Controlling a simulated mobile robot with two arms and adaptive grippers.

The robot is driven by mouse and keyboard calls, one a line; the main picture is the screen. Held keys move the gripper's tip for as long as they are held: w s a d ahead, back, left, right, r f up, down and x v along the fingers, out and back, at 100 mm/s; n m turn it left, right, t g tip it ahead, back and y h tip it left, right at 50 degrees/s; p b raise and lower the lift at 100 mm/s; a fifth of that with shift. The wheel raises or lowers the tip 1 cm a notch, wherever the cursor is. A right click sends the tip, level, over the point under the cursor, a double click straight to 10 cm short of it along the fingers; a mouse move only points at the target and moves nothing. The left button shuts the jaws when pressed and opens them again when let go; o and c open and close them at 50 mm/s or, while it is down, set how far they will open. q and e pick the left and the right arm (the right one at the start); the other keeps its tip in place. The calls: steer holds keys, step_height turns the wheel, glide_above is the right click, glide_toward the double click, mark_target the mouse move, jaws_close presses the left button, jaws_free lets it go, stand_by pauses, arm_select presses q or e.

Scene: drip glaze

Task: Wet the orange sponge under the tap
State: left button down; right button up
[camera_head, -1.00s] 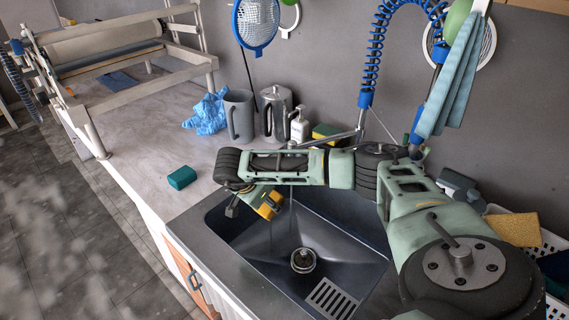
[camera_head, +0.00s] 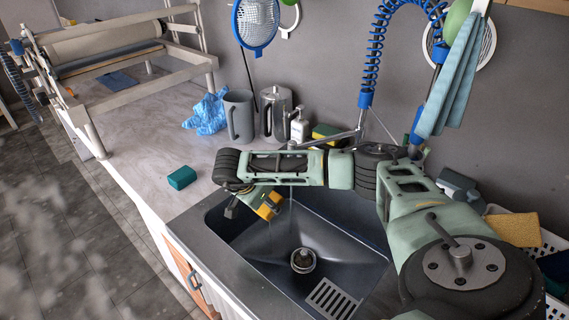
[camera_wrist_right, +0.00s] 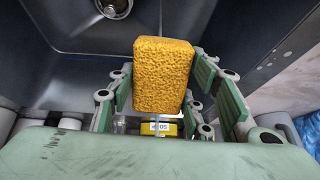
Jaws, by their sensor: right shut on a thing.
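The orange sponge (camera_wrist_right: 163,75) is between the fingers of my right gripper (camera_wrist_right: 160,92) in the right wrist view. The gripper is shut on it. In the head view the sponge (camera_head: 270,204) shows partly, below my right wrist and over the left back part of the sink (camera_head: 330,238). The tap's spout (camera_head: 335,138) reaches left from the blue-coiled hose stand, and its end is close behind my right arm. Thin pale lines run down beside the sponge; they look like water, but are faint. My left gripper is not in view.
A teal block (camera_head: 182,178) lies on the counter left of the sink. A grey mug (camera_head: 238,116), a metal jug (camera_head: 275,115), a soap bottle (camera_head: 299,126) and a yellow-green sponge (camera_head: 325,131) stand behind.

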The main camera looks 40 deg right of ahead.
stand_by(0.3)
steer(key=a+r+p, duration=0.2)
steer(key=a+r, duration=0.1)
steer(key=shift+s+a+r+p, duration=0.1)
steer(key=shift+s+a+p, duration=0.2)
steer(key=shift+a+p, duration=0.1)
steer(key=shift+s+a+r, duration=0.1)
steer(key=shift+a+r, duration=0.3)
steer(key=shift+a, duration=0.15)
steer(key=shift+a, duration=0.1)
